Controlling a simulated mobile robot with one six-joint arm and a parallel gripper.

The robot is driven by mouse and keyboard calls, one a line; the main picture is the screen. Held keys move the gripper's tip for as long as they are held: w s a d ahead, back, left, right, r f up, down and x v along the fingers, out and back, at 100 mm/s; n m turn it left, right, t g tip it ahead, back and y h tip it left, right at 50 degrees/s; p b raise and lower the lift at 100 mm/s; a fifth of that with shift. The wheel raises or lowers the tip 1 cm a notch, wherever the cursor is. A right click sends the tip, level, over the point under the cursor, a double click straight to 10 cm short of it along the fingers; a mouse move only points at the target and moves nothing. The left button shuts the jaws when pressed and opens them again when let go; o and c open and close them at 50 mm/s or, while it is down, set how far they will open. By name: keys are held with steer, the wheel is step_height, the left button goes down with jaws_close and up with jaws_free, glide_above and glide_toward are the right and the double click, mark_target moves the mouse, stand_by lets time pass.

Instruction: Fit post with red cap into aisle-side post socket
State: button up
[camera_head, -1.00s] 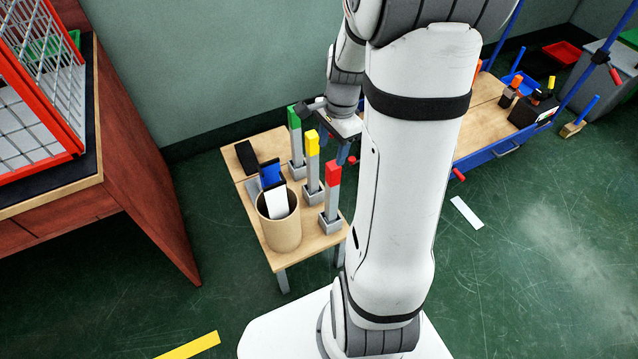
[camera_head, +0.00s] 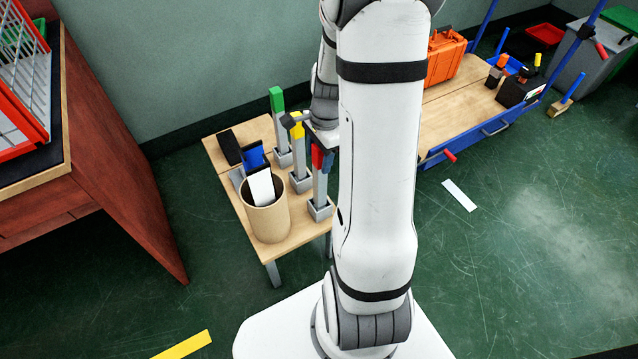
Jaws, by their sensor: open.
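The post with red cap (camera_head: 319,188) stands upright in a grey block (camera_head: 320,209) at the right edge of the small wooden table. My gripper (camera_head: 327,160) is at the red cap, its blue fingers pointing down beside it. It is open; my arm hides its right part, and I cannot tell whether the fingers straddle the cap or touch it. A post with yellow cap (camera_head: 298,158) and a post with green cap (camera_head: 279,125) stand in similar blocks behind it. I cannot identify the aisle-side post socket.
The small table (camera_head: 284,236) also bears a cardboard cylinder (camera_head: 268,220) and a black case (camera_head: 230,147). A blue-framed cart (camera_head: 440,118) with an orange case (camera_head: 444,60) stands at right. A red-brown cabinet (camera_head: 110,170) is at left. The floor at right is mostly clear.

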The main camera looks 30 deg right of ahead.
steer(key=shift+c, duration=0.2)
jaws_close()
stand_by(0.4)
